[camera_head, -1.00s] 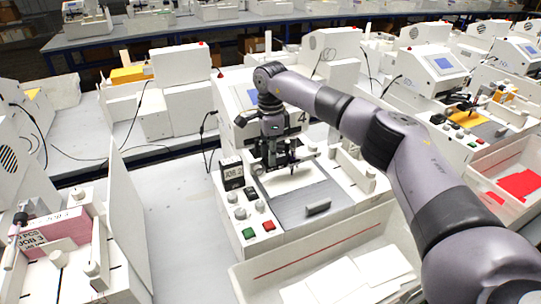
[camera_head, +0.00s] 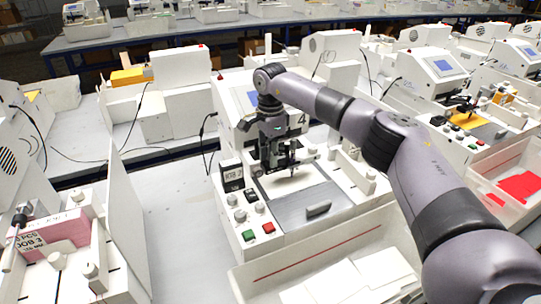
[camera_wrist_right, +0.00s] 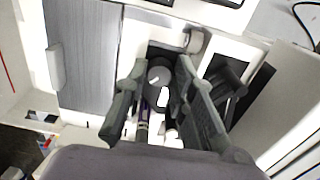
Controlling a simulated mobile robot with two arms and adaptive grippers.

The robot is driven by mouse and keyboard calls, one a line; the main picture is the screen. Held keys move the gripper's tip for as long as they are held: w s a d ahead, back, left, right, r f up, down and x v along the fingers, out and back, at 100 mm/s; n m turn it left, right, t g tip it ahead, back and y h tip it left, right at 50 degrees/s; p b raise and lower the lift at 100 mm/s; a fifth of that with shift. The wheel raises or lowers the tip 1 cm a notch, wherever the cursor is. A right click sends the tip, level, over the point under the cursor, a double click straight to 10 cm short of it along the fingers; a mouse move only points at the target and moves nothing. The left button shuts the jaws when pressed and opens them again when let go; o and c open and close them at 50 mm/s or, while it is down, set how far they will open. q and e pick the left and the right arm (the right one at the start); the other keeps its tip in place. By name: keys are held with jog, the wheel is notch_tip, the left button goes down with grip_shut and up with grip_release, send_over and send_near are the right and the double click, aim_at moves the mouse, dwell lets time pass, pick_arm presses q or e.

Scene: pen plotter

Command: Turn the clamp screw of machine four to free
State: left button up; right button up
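Machine four (camera_head: 302,118), a white pen plotter with a "4" on its front, stands in the middle of the head view. My right gripper (camera_head: 277,162) points down over its pen carriage. In the right wrist view, the two fingers of my right gripper (camera_wrist_right: 160,72) stand apart on either side of a dark round knob (camera_wrist_right: 158,76) with white marks, apparently the clamp screw. Gaps seem to show beside the knob; I cannot tell whether a finger touches it. The knob is hidden by the gripper in the head view. My left gripper is not in view.
The grey plotting bed (camera_head: 305,202) lies before the carriage. A white tray (camera_head: 300,262) with paper stands in front. Neighbouring machines flank both sides.

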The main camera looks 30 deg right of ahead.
jog(key=o, duration=0.4)
jog(key=shift+o, duration=0.2)
jog(key=shift+r, duration=0.1)
notch_tip(320, 180, up, 12)
dwell(0.4)
